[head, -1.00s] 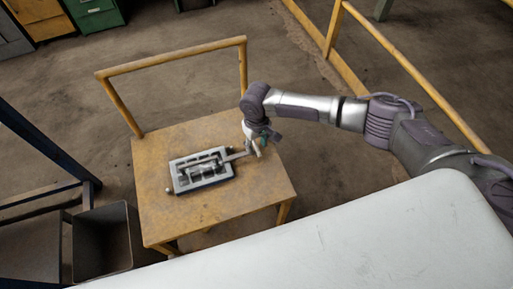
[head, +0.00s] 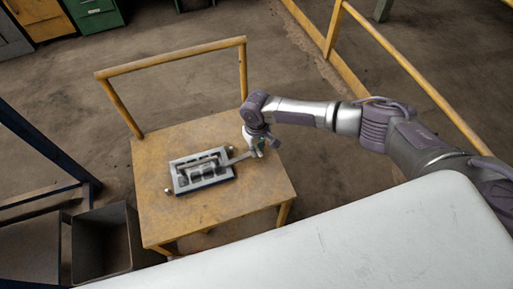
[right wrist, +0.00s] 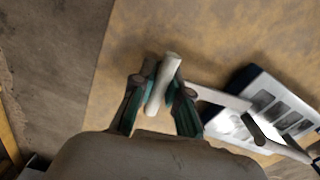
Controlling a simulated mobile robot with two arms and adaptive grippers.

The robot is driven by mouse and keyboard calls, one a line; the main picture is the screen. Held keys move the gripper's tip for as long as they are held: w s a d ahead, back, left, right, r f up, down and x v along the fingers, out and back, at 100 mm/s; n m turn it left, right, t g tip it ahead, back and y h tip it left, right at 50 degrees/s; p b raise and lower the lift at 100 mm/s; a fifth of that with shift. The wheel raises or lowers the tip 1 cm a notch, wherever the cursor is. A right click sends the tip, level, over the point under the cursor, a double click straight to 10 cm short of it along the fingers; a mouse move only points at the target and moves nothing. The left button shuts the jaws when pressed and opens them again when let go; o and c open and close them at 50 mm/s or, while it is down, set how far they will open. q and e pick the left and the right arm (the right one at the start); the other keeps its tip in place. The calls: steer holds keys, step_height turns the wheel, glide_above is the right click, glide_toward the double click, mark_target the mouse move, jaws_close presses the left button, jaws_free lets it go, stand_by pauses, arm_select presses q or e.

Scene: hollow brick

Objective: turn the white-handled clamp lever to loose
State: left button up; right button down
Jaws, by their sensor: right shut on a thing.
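The clamp is a grey metal frame with rectangular openings (head: 186,186) on the yellow cart top. Its flat grey lever arm (head: 238,158) reaches out to the right from the frame. In the right wrist view the white handle (right wrist: 164,80) stands between the green-padded fingers of my right gripper (right wrist: 158,98), which is shut on it. The lever arm (right wrist: 220,97) runs from the handle to the frame (right wrist: 268,98) at the right. In the head view my right gripper (head: 258,148) is small and largely hides the handle. My left gripper is not in view.
The yellow cart (head: 245,195) has a tall rail (head: 170,58) at its back. A grey bin (head: 104,243) stands left of it, and a white surface (head: 330,250) fills the front. The cart top around the clamp is clear.

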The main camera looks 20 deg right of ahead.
steer(key=shift+n, duration=0.5)
steer(key=n+p, duration=0.1)
steer(key=n, duration=0.1)
steer(key=shift+r+n+p, duration=0.1)
steer(key=shift+n+p, duration=0.2)
steer(key=shift+n, duration=0.1)
steer(key=n+p, duration=0.1)
steer(key=n, duration=0.3)
steer(key=shift+w+n, duration=0.1)
steer(key=shift+n, duration=0.2)
steer(key=n, duration=0.4)
steer(key=shift+n, duration=0.3)
steer(key=n, duration=0.4)
steer(key=shift+n, duration=0.4)
steer(key=c, duration=1.1)
jaws_free()
